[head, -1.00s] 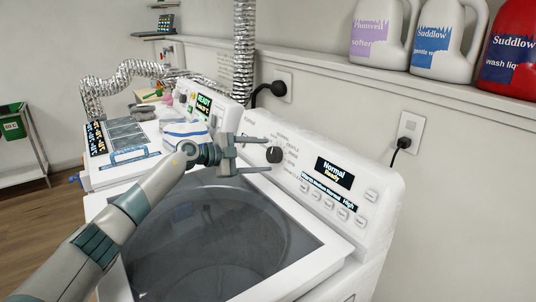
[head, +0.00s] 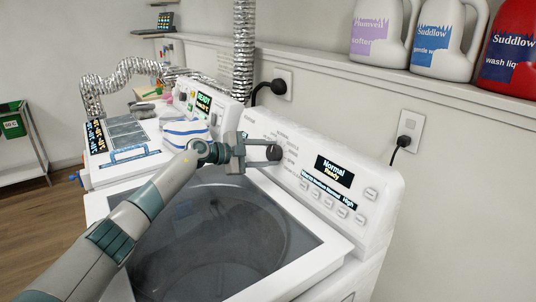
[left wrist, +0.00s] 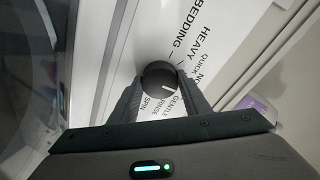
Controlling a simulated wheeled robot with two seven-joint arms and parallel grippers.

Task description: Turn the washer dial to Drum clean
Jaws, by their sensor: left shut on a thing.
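In the left wrist view the dial (left wrist: 159,78) sits between the fingertips. Printed labels around it include BEDDING, HEAVY, QUICK, GENTLE, RINSE and SPIN. My right gripper is not in view.
The washer's glass lid (head: 205,240) lies below the panel. A row of buttons (head: 329,203) is right of the dial. A second machine with a READY display (head: 204,101) and a folded striped cloth (head: 185,133) stand behind my left arm. Bottles (head: 446,38) stand on the shelf.

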